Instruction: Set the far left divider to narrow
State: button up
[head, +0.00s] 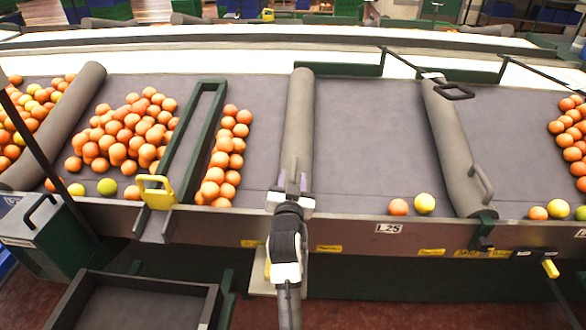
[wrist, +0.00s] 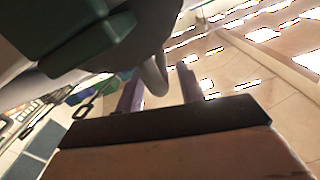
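Three grey padded dividers cross the grey belt in the head view: a leftmost one (head: 62,120) slanting beside heaped oranges, a middle one (head: 298,125), and a right one (head: 450,135) with a grey loop handle. A green frame (head: 191,135) with a yellow handle (head: 155,192) stands between the left and middle dividers. My gripper (head: 292,186) is at the near end of the middle divider. In the wrist view my gripper (wrist: 160,90) has its purple fingers apart, with a grey curved handle (wrist: 156,74) showing between them. Whether they touch it is unclear.
A few loose fruits (head: 412,206) lie near the front rail (head: 340,231). A dark tray (head: 140,305) and a green box (head: 40,235) stand at lower left. The belt right of the middle divider is mostly bare.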

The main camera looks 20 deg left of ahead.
jog(key=shift+x, duration=1.3)
jog(key=shift+c, duration=0.4)
grip_shut()
